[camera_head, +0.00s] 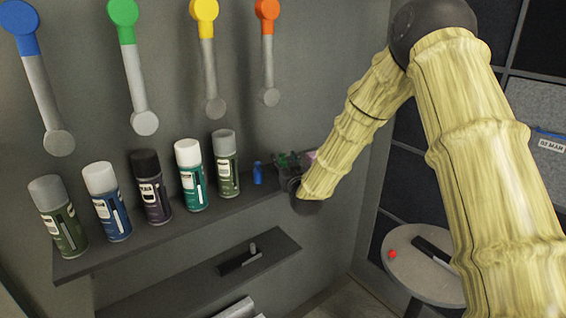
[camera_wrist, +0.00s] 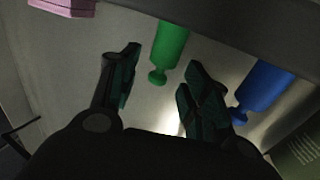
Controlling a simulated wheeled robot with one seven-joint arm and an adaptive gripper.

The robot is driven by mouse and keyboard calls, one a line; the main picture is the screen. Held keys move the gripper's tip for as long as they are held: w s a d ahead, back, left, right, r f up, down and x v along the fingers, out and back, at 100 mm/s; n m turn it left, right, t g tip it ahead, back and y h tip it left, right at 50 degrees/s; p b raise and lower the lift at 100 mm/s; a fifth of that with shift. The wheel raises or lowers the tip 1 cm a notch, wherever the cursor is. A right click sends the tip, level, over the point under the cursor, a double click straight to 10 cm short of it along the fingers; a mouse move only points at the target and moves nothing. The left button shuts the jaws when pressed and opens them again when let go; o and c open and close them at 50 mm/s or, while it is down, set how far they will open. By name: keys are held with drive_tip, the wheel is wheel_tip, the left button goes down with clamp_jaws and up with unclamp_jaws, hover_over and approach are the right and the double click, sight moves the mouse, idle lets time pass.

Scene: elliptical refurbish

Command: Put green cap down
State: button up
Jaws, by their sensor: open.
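A green cap-like piece (camera_wrist: 170,46), a cylinder with a narrow neck and small knob, shows in the wrist view between my fingers. Its broad end meets the dark shelf edge at the top of that view. My gripper (camera_wrist: 160,65) is open, with one finger on each side of the green piece and visible gaps to it. In the head view my gripper (camera_head: 289,172) is at the right end of the upper shelf (camera_head: 150,245). Dark green shows there among the fingers, but the cap cannot be told apart from them.
A small blue piece (camera_head: 258,173) stands left of my gripper; it is close beside the right finger in the wrist view (camera_wrist: 262,88). A pink piece (camera_wrist: 66,6) is on the other side. Several spray cans (camera_head: 225,163) line the shelf. A round table (camera_head: 425,280) stands at right.

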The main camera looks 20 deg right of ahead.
drive_tip(key=s+b, duration=0.2)
drive_tip(key=s, duration=0.7)
drive_tip(key=s+a+f+g, duration=0.1)
drive_tip(key=s+f+g, duration=0.2)
drive_tip(key=s+f, duration=0.5)
drive_tip(key=s+a+f+g+y, duration=0.1)
drive_tip(key=s+f+g, duration=0.25)
drive_tip(key=f, duration=0.95)
drive_tip(key=s+a+f+g, duration=0.2)
drive_tip(key=s+f, duration=0.4)
drive_tip(key=f, duration=0.4)
drive_tip(key=s+f+g, duration=0.3)
drive_tip(key=s+f, duration=0.2)
drive_tip(key=s, duration=0.6)
drive_tip(key=s+f+g, duration=0.3)
drive_tip(key=s+f, duration=0.3)
drive_tip(key=s, duration=0.5)
drive_tip(key=s+f+g, duration=0.3)
drive_tip(key=s+f, duration=0.3)
drive_tip(key=s, duration=0.6)
drive_tip(key=shift+a, duration=0.15)
drive_tip(key=shift+g, duration=0.25)
